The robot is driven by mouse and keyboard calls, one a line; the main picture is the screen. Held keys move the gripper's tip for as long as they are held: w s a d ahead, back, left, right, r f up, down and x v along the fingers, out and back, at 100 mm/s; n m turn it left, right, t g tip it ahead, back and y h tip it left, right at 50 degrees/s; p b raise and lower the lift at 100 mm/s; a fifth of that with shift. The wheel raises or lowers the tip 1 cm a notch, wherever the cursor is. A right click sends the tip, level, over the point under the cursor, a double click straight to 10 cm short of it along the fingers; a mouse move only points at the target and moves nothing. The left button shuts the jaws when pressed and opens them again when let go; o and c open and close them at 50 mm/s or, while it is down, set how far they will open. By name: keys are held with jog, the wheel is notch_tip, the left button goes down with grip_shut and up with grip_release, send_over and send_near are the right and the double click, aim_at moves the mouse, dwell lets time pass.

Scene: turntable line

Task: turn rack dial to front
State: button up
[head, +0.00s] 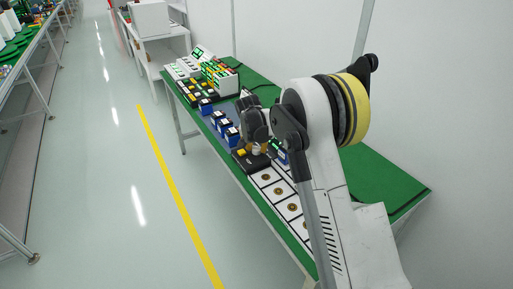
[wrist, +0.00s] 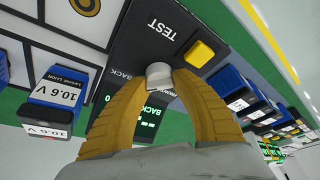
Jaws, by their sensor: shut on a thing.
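The rack dial (wrist: 159,70) is a small pale grey knob on a dark test unit (wrist: 135,48), seen in the wrist view. My gripper (wrist: 160,82) has its two yellow fingers closed on the dial from both sides. The word BACK is printed beside the dial, and another label is partly hidden by a finger. A green display (wrist: 147,124) between the fingers reads BACK, with more text partly covered. In the head view my gripper (head: 258,147) is over the dark unit (head: 248,163) on the green table, and the dial is mostly hidden there.
A yellow button (wrist: 198,53) sits beside the dial near the word TEST. White squares with round marks (head: 279,191) line the table's front. Green table (head: 370,180) behind my arm is clear.

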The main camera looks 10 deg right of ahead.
jog(key=n+y, duration=0.1)
jog(key=n, duration=0.1)
jog(key=n+y, duration=0.1)
jog(key=n, duration=0.2)
jog(key=shift+t+p, duration=0.3)
jog(key=shift+p, duration=0.05)
jog(key=n+y, duration=0.1)
jog(key=n, duration=0.3)
jog(key=shift+y, duration=0.3)
jog(key=n, duration=0.2)
jog(key=n+g+y+p, duration=0.1)
jog(key=n, duration=0.2)
jog(key=shift+y, duration=0.3)
jog(key=n+g, duration=0.1)
jog(key=n, duration=0.1)
jog(key=n+y, duration=0.1)
jog(key=n, duration=0.2)
jog(key=shift+g+p, duration=0.3)
jog(key=shift+g, duration=0.1)
jog(key=o, duration=1.2)
jog(key=v, duration=1.2)
jog(key=shift+d, duration=0.1)
